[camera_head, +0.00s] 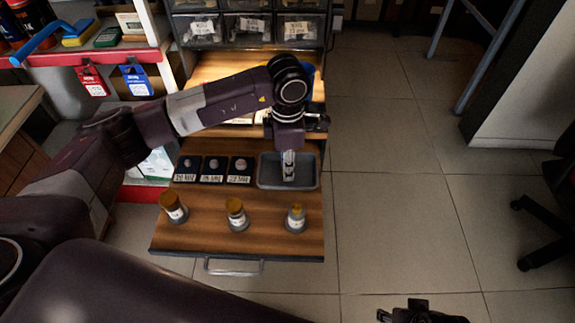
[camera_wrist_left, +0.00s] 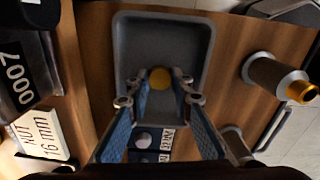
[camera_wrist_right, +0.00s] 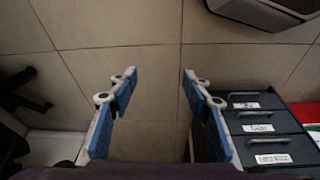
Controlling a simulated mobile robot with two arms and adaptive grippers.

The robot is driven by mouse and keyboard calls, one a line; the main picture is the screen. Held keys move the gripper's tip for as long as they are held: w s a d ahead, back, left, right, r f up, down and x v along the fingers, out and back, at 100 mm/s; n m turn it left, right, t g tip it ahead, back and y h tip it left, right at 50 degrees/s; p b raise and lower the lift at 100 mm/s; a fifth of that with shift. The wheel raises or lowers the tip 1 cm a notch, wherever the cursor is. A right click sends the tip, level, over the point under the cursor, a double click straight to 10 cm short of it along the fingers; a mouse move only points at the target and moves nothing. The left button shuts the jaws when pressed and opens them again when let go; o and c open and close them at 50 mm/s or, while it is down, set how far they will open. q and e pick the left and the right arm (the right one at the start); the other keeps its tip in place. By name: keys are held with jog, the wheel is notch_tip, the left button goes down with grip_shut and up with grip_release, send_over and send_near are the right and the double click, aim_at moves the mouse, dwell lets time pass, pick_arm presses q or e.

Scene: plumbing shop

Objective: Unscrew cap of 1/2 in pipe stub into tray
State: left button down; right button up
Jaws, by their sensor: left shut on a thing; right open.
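A yellow round cap (camera_wrist_left: 160,78) shows between the fingertips of my left gripper (camera_head: 289,172), which is shut on it. The gripper points down over the grey tray (camera_head: 264,182). The tray also surrounds the cap in the left wrist view (camera_wrist_left: 128,40). Three pipe stubs stand in front: the left (camera_head: 173,208) and middle (camera_head: 237,215) have wide brass-coloured tops. The right stub (camera_head: 296,219) has a narrower brass end, also seen in the left wrist view (camera_wrist_left: 275,75). Their labels are too small to read. My right gripper (camera_wrist_right: 150,88) is open and empty above the floor.
Three dark labelled holders (camera_head: 213,168) lie left of the tray on the wooden surface (camera_head: 268,243). Drawers of small parts (camera_head: 248,28) stand behind. A red-edged shelf (camera_head: 95,52) is at the left.

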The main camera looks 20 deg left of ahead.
jog(key=shift+r, duration=0.15)
pick_arm(q)
jog(key=c, duration=1.7)
grip_release()
pick_arm(e)
jog(key=shift+r, duration=0.2)
